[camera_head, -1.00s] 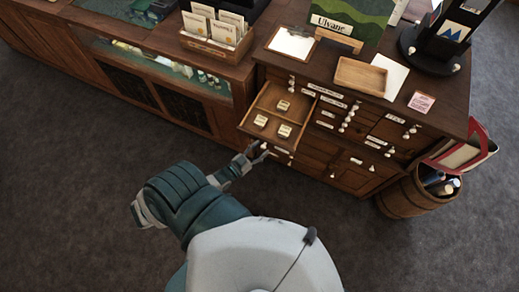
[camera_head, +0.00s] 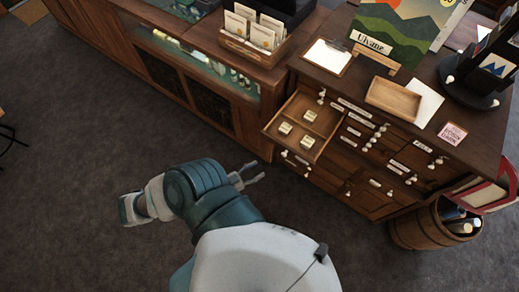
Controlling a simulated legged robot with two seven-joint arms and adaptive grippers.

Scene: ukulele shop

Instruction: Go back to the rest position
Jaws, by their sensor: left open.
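My left gripper (camera_head: 254,174) is open and empty, over the dark carpet in front of the cabinet. Its arm comes up from the bottom of the view, bent at the elbow. An open drawer (camera_head: 276,131) sticks out of the wooden cabinet (camera_head: 345,188), up and to the right of the gripper. Several small light-coloured items (camera_head: 308,142) lie in its compartments. The gripper is apart from the drawer. My right gripper does not show.
A counter (camera_head: 188,72) with a glass front runs to the left of the cabinet. A wooden tray (camera_head: 394,98), a clipboard (camera_head: 326,56) and a dark display stand (camera_head: 470,80) sit on top. A barrel (camera_head: 420,228) stands at the right. The carpet at lower left is clear.

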